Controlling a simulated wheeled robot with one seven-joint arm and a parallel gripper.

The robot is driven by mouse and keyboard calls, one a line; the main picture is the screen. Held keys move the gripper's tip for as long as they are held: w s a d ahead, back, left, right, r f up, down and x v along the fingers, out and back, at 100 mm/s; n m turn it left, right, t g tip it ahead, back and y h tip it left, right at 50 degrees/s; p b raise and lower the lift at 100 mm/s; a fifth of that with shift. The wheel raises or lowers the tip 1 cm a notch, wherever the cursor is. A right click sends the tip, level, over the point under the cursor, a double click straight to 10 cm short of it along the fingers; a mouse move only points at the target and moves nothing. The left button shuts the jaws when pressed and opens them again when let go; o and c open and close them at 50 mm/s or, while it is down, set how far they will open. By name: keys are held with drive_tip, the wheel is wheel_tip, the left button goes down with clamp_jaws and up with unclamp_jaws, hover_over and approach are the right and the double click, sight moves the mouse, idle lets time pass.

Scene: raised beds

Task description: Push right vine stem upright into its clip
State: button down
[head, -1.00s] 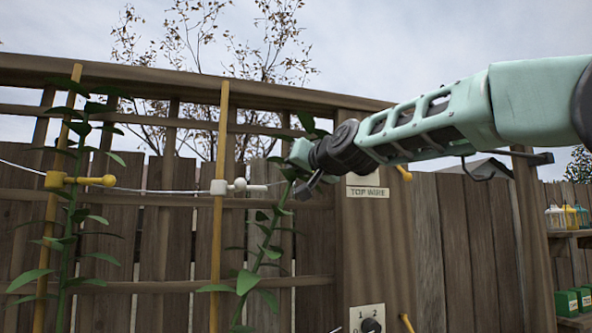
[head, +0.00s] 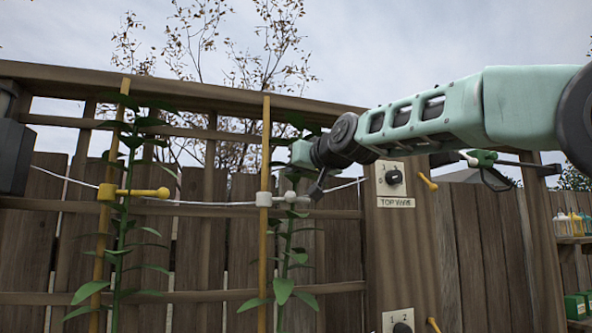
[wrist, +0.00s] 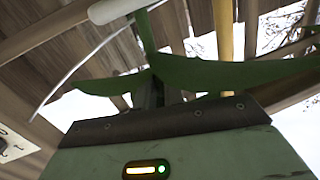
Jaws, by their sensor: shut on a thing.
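The right vine stem (head: 289,240) is a leafy green stem, nearly upright, just right of a yellow stake (head: 265,150). Its white clip (head: 264,199) sits on that stake, with a white knobbed arm (head: 296,198) reaching right across the stem. My gripper (head: 303,183) is at the stem near the clip's height. In the wrist view the stem (wrist: 144,35) runs down to my dark fingers (wrist: 160,92), which are shut on it, with broad leaves partly covering them. The white arm (wrist: 120,10) shows just beyond. I cannot tell whether the stem is seated in the clip.
A left vine (head: 122,230) stands by another stake with a yellow clip (head: 107,192). A wire (head: 210,203) runs along the wooden fence. A post at right carries a dial (head: 394,177) above a label, and another dial (head: 402,328) below.

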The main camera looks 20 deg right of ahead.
drive_tip(key=shift+f, duration=0.1)
drive_tip(key=c, duration=1.6)
unclamp_jaws()
drive_tip(key=shift+o, duration=0.2)
drive_tip(key=shift+s, duration=0.15)
drive_tip(key=b+v, duration=0.7)
drive_tip(key=v, duration=1)
